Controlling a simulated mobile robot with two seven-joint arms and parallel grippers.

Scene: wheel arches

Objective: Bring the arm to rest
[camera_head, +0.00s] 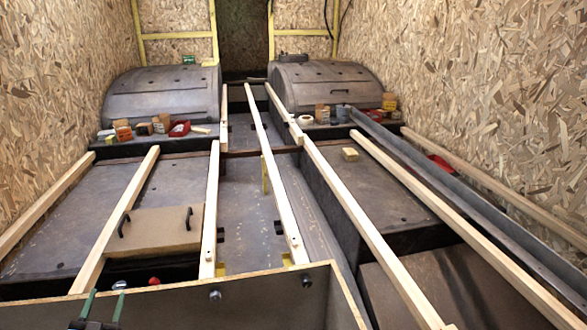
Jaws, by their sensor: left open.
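My left gripper (103,306) shows at the bottom left edge of the head view. Its two green fingers point up and stand apart, with nothing between them. It is open and sits in front of the near panel (250,302). Most of my left arm is outside the picture. My right gripper is not in view.
Pale wooden beams (272,170) run lengthwise over the floor. A brown lid (160,230) with two black handles lies at the left, above a dark opening. Two grey wheel arches (160,97) (325,85) stand at the back, with small boxes beside them. Chipboard walls flank both sides.

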